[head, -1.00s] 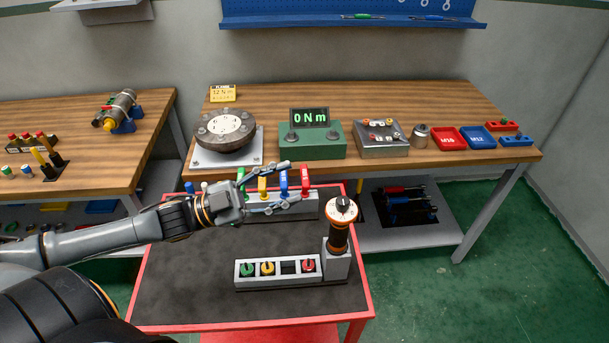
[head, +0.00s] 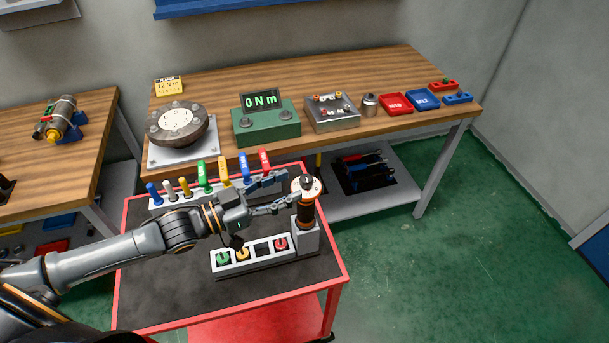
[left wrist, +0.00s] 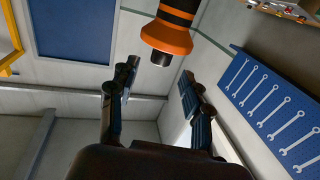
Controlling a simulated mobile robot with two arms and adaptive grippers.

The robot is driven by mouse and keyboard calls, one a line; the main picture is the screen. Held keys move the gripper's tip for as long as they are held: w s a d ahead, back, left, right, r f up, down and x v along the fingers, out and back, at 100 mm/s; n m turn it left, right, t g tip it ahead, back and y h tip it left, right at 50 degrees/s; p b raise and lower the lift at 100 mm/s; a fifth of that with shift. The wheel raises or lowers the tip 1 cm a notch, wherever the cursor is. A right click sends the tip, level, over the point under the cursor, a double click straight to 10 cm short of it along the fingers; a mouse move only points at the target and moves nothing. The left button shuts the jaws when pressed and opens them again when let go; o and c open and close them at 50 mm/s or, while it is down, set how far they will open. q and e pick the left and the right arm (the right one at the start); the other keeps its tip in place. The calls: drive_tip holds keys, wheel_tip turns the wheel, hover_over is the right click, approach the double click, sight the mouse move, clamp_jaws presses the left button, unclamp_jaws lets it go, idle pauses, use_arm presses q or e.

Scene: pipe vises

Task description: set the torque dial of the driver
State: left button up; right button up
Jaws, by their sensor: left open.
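The driver (head: 305,212), black with orange bands, stands upright in a grey holder at the right end of the cart. On its top is a white torque dial (head: 306,194) with a dark knob. My left gripper (head: 289,190) is open and empty just left of the dial, with its fingers pointing towards it. In the left wrist view, the driver's flared orange end (left wrist: 166,38) with its dark knob shows just beyond and between the open fingers (left wrist: 158,72). They look apart from it. The dial's marks are too small to read. My right gripper is not in view.
A grey block with green, yellow and red knobs (head: 281,244) lies in front of the driver. A rack of coloured handles (head: 265,160) stands behind my gripper. The bench holds a green torque display (head: 264,120) reading 0 Nm and a round flange (head: 178,124).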

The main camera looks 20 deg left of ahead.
sight(305, 178)
use_arm(q)
drive_tip(key=p+x, duration=0.1)
drive_tip(key=x, duration=0.3)
drive_tip(key=shift+r, duration=0.1)
drive_tip(key=shift+w+d, duration=0.5)
clamp_jaws()
drive_tip(key=shift+m+g+h+b, duration=0.35)
drive_tip(key=shift+m+g+h, duration=0.05)
drive_tip(key=shift+g+h, duration=0.1)
